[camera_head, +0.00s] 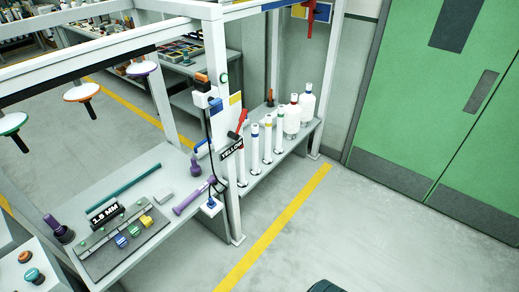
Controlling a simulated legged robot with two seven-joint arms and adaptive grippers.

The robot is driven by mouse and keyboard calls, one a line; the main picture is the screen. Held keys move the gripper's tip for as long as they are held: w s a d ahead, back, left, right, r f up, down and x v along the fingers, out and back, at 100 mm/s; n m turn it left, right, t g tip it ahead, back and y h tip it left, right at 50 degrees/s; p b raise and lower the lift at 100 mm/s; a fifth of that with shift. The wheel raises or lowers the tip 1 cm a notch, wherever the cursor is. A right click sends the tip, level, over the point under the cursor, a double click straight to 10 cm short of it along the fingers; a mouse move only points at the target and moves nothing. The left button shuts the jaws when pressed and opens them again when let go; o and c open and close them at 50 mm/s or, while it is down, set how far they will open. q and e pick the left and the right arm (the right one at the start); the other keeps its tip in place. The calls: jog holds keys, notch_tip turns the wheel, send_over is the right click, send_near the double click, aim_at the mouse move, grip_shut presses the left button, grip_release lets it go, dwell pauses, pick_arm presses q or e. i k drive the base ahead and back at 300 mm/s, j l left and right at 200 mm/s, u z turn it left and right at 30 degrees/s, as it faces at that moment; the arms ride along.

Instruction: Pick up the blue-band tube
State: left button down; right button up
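Several slim white tubes stand upright in a row on a grey shelf (252,180) to the right of a white frame post. A tube with a blue band near its top (254,147) stands second from the near end. A green-band tube (280,132) stands farther back. A "YELLOW" sign partly covers the nearest tube (241,168). Neither of my grippers is in view.
White bottles (306,106) stand at the shelf's far end. A workbench (150,228) with tools and coloured blocks is at left. The white post (225,130) stands between bench and shelf. Floor with a yellow line (272,230) is clear before green doors (440,110).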

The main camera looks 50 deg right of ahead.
aim_at(255, 170)
jog(key=z, duration=1.6)
jog(key=i+l, duration=0.6)
jog(key=i, duration=0.15)
jog(key=i+l, duration=0.55)
jog(key=i, duration=0.2)
